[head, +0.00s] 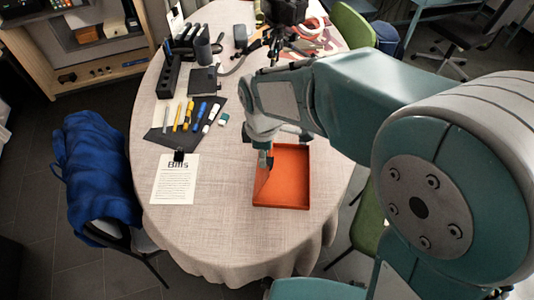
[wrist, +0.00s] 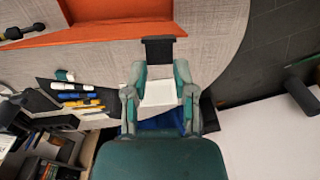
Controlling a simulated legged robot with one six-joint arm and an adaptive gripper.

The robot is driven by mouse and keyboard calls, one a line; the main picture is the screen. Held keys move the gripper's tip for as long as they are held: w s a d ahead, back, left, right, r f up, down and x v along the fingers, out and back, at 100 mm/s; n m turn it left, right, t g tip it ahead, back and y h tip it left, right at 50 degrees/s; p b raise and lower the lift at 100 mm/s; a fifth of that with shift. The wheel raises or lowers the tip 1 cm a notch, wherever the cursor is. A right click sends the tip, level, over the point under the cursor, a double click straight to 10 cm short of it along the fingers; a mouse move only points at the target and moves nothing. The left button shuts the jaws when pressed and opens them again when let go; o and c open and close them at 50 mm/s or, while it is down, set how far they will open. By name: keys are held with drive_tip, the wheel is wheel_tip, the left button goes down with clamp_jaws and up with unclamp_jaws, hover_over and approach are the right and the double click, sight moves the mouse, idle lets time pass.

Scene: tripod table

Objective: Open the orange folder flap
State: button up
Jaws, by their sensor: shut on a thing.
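The orange folder (head: 288,188) lies on the table like a shallow tray, with its inside showing in the head view. Its orange flap (head: 262,178) stands tilted up along the folder's left side, under my gripper (head: 265,160). In the wrist view, orange panels (wrist: 100,32) cross the top left. The grip point is partly hidden by my wrist in the head view.
A "Bills" sheet (head: 174,180) with a black clip lies left of the folder. A dark mat (head: 158,143) with several markers lies behind it. Black organisers (head: 185,48) stand at the back left. A blue garment (head: 95,165) hangs on a chair. The table front is clear.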

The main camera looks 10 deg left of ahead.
drive_tip(key=shift+a, duration=0.15)
drive_tip(key=shift+s+a, duration=0.25)
drive_tip(key=shift+a, duration=1.1)
drive_tip(key=shift+s+a, duration=0.25)
drive_tip(key=shift+a, duration=1.15)
drive_tip(key=shift+s+a+f, duration=0.1)
drive_tip(key=shift+a+f, duration=0.05)
drive_tip(key=shift+a, duration=0.5)
drive_tip(key=shift+s+a+f, duration=0.1)
drive_tip(key=shift+a, duration=0.55)
drive_tip(key=a, duration=0.1)
drive_tip(key=a+f, duration=0.1)
drive_tip(key=shift+s+a, duration=0.25)
drive_tip(key=shift+a, duration=0.05)
